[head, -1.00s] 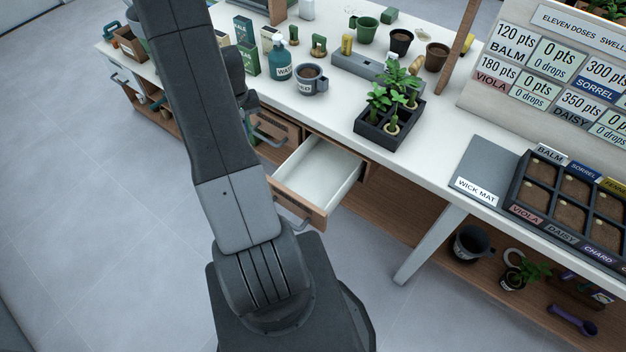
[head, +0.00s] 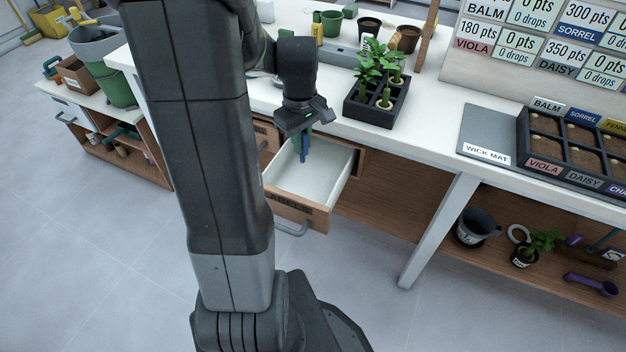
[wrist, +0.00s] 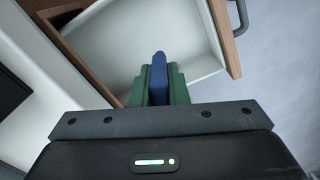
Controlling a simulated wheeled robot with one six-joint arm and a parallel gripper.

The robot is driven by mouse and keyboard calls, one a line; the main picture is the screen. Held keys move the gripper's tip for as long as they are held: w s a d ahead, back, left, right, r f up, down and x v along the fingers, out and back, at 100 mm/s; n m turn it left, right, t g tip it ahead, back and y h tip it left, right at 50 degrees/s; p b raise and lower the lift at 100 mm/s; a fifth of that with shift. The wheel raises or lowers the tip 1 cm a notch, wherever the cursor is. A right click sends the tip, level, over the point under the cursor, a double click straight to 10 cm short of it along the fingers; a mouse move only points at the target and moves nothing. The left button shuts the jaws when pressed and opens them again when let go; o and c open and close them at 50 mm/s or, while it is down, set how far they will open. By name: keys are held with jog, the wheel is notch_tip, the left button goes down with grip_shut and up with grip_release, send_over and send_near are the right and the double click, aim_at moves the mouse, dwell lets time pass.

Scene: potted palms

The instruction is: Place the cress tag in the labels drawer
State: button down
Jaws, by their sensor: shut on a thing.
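The labels drawer (head: 338,184) is pulled open below the front edge of the bench, and its white inside looks empty. It also shows in the wrist view (wrist: 195,40). My gripper (head: 302,144) points down above the drawer opening. Its green fingers (wrist: 159,88) are shut on a narrow blue tag (wrist: 158,72), taken to be the cress tag. No writing on the tag is visible. The tag's lower end (head: 304,156) hangs over the drawer, apart from its floor as far as I can tell.
A black tray of seedlings (head: 374,112) stands on the bench just behind the drawer. The wick mat (head: 488,135) and a soil tray (head: 524,152) lie to the right. A bench leg (head: 440,230) stands right of the drawer. The floor in front is clear.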

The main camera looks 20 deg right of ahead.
notch_tip(320, 180, down, 10)
jog(key=shift+s+d+r+b, duration=0.1)
jog(key=shift+s+b, duration=0.05)
jog(key=shift+b, duration=1)
jog(key=shift+f, duration=0.2)
jog(key=c, duration=1.4)
grip_release()
notch_tip(320, 180, up, 12)
jog(key=p, duration=0.2)
jog(key=shift+r+p, duration=0.2)
jog(key=shift+p, duration=0.2)
